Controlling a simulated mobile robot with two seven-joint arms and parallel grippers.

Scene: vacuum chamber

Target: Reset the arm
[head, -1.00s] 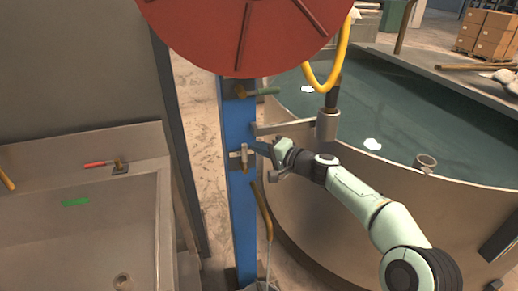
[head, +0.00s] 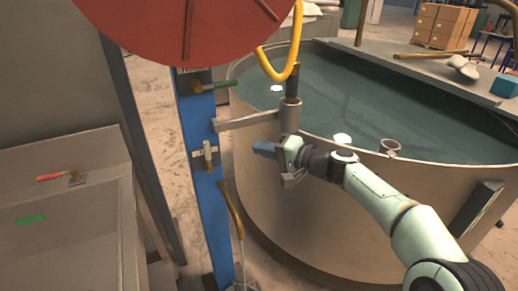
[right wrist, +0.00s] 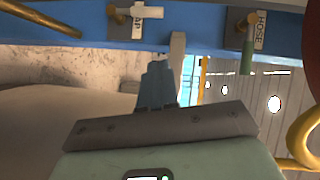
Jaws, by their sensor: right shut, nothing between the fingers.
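My right arm comes in from the right in the head view. Its gripper (head: 266,149) is shut and empty, its blue fingers pointing left toward the blue post (head: 203,198). It is apart from the post, with a clear gap to the lower valve (head: 208,154). The fingers also show closed together in the right wrist view (right wrist: 157,86). In that view the blue post runs across the top, with a brass valve by a partly hidden label (right wrist: 147,11) and a green-handled valve (right wrist: 247,55) by a HOSE label (right wrist: 260,32). My left gripper is not in view.
A big round tank (head: 300,220) of dark water stands behind and below my right arm. A metal bracket (head: 250,120) reaches from the post to the tank rim. A red disc (head: 180,25) and a yellow hose (head: 295,45) are above. A sink (head: 70,245) is at left.

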